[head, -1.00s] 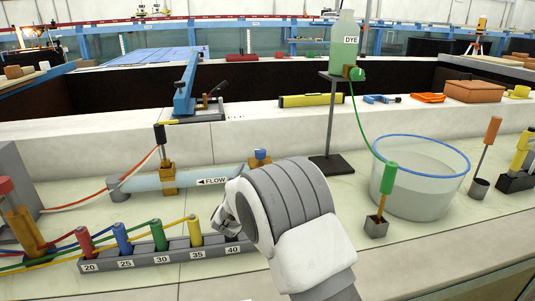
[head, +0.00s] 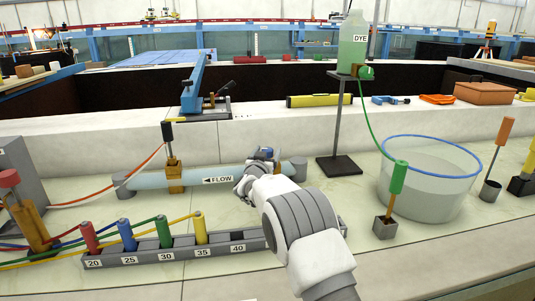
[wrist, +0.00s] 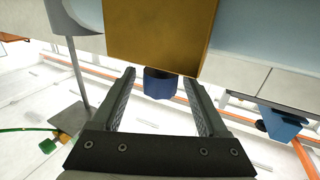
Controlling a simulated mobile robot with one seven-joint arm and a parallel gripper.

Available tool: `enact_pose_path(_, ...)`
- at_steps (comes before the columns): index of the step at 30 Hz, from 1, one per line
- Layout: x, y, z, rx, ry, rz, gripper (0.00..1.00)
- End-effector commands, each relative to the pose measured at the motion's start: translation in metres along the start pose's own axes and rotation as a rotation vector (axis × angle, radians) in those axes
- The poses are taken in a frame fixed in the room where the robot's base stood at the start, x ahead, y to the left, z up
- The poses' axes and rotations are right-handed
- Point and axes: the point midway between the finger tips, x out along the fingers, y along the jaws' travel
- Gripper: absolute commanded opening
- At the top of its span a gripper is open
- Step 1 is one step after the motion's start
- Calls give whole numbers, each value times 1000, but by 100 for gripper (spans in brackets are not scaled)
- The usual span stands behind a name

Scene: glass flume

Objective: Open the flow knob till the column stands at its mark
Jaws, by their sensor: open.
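The clear pipe labelled FLOW (head: 200,179) lies along the bench in the head view. A blue knob (head: 264,153) sits on a brass block at the pipe's right part, partly hidden by my gripper (head: 258,168). In the wrist view the brass block (wrist: 160,35) fills the top middle, and the blue knob (wrist: 160,84) shows between the fingertips of my gripper (wrist: 160,78). The jaws are open, with a gap on both sides of the knob. I cannot make out a column with a mark.
A grey rack (head: 150,257) with coloured plugs and numbers stands in front of the pipe. To the right are the dye stand (head: 333,130), a green-handled tool (head: 398,178) in a holder and a clear tub with a blue rim (head: 432,137). A black-handled post (head: 168,133) stands left.

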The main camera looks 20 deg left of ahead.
Motion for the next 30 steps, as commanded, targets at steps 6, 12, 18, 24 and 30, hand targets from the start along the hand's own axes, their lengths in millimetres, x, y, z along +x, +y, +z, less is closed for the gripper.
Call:
enact_pose_path(6, 2, 0, 0, 0, -1, -1, 76)
enact_pose_path(12, 2, 0, 0, 0, -1, 0, 66)
enact_pose_path(18, 2, 0, 0, 0, 0, 0, 30)
enact_pose_path(24, 2, 0, 0, 0, 0, 0, 0)
enact_pose_path(30, 2, 0, 1, 0, 0, -7, 0)
